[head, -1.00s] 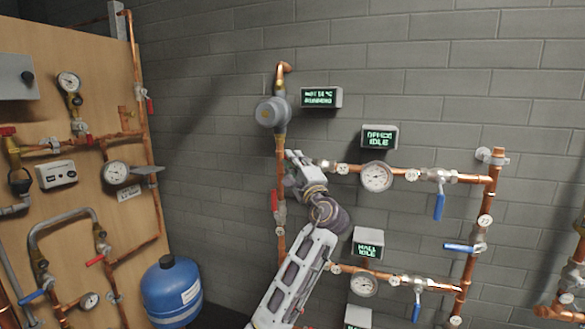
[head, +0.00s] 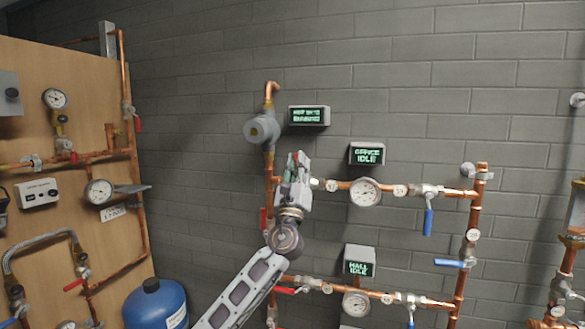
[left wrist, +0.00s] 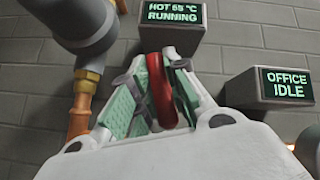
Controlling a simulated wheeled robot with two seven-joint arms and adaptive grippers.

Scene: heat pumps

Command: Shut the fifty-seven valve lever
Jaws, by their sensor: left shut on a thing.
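My left gripper (head: 299,160) is at the left end of the office pipe (head: 452,193), just right of the vertical copper riser. It points up, shut on a red valve lever (left wrist: 160,92). The left wrist view shows the red lever upright between the gripper's green-padded fingers (left wrist: 152,105). The valve body is largely hidden by my gripper. A round tag (head: 331,185) sits right of it, but its number is too small to read surely. My right gripper is not in view.
A red lever (head: 285,290) lies along the hall pipe below. Another red lever (head: 263,220) is on the riser, left of my wrist. Gauges, blue levers (head: 428,222) and displays reading OFFICE IDLE (head: 367,154) and HALL IDLE (head: 359,261) are to the right.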

